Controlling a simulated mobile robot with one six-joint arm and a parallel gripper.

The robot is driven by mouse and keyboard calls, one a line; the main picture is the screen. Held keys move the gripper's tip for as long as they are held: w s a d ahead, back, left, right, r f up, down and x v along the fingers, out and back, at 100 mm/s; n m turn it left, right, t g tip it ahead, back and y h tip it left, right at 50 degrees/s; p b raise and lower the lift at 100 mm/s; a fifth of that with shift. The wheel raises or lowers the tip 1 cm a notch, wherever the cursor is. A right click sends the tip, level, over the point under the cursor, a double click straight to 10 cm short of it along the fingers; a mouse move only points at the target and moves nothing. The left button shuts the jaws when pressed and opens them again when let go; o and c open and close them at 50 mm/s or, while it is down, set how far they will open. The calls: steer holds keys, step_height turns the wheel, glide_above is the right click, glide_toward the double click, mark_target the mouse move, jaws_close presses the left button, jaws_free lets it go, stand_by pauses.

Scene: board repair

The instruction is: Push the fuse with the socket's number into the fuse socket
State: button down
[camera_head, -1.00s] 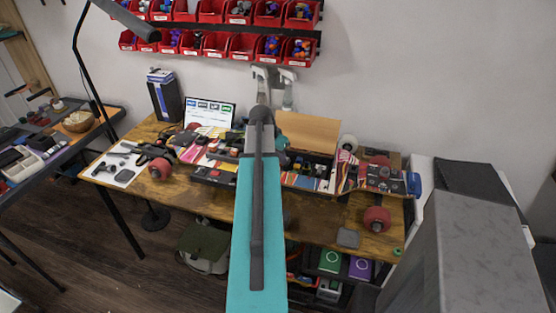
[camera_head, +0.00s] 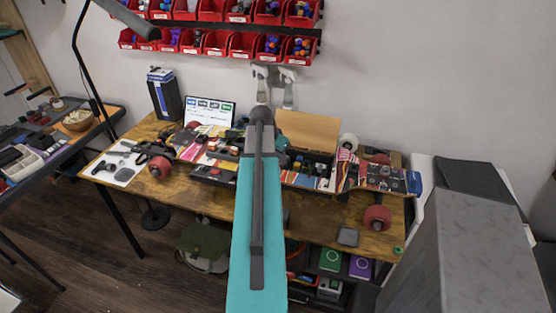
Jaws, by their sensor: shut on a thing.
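My arm reaches forward across the middle of the picture, over the wooden workbench (camera_head: 222,208). My gripper is hidden behind my own arm, so its jaws and anything in them do not show. No fuse can be made out for certain, and no number can be read. The fuse socket cannot be picked out either. A dark device with a red part (camera_head: 213,174) lies on the bench just left of my arm. An open box with a raised tan lid (camera_head: 308,131) stands just right of my arm, with small coloured items in it.
A screen (camera_head: 209,111) and a blue-black box (camera_head: 163,94) stand at the back left. A lamp (camera_head: 131,20) hangs over the left. Red bins (camera_head: 215,43) line the wall. A grey block (camera_head: 480,255) fills the right foreground.

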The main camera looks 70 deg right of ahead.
steer(key=c, duration=1.5)
jaws_free()
steer(key=o, duration=0.3)
steer(key=shift+r+p, duration=0.95)
steer(key=shift+r, duration=0.7)
steer(key=shift+r+p, duration=1.6)
steer(key=shift+r, duration=1.25)
